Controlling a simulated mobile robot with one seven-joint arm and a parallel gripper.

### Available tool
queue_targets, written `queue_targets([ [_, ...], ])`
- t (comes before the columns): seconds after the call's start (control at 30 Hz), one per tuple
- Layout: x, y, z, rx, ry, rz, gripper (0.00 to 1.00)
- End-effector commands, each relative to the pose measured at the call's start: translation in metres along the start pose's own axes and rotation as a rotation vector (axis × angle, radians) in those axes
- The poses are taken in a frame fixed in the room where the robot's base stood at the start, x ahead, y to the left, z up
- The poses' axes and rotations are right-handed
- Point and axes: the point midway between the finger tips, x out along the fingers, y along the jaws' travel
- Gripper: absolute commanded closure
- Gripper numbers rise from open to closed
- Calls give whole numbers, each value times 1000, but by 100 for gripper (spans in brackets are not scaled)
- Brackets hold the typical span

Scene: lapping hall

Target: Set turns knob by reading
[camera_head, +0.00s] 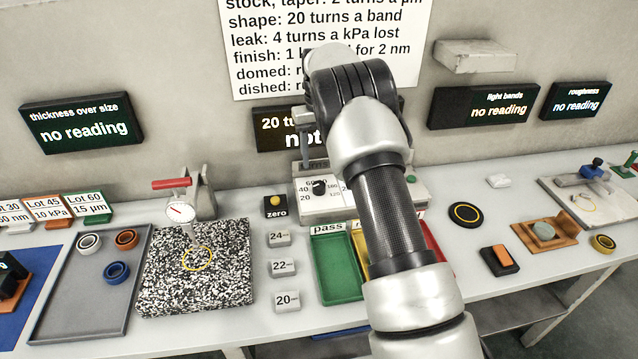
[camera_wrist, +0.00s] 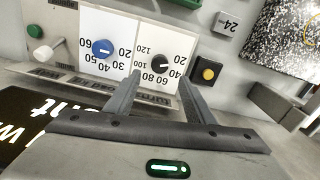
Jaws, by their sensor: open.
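The lapping machine's sloped panel (camera_wrist: 192,48) has two knobs on white dials. A black knob (camera_wrist: 160,65) sits on the dial with numbers running past 100, and a blue knob (camera_wrist: 102,47) sits on the dial numbered about 20 to 60. The label by the black knob seems to read "turns" but is partly covered. In the head view the black knob (camera_head: 319,187) shows left of my arm; the blue one is hidden. My gripper (camera_wrist: 158,77) is open and empty, its fingers either side of the black knob in the picture. I cannot tell whether they touch it.
A wall sign (camera_head: 290,45) lists turn rules. The display (camera_head: 275,128) behind my arm shows "20 tu…" and "not…", partly hidden. Other displays (camera_head: 82,122) show "no reading". A yellow zero button (camera_head: 275,201), a green pass tray (camera_head: 335,268) and a speckled plate (camera_head: 190,285) are nearby.

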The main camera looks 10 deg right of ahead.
Motion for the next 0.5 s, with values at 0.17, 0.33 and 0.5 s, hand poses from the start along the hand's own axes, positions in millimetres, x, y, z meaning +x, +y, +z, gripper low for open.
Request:
queue_targets([
  [0.17, 42, 0, 1, 1, -4, 1, 51],
  [0.33, 72, 0, 1, 1, -3, 1, 51],
  [0.5, 91, 0, 0, 0, -1, 0, 51],
])
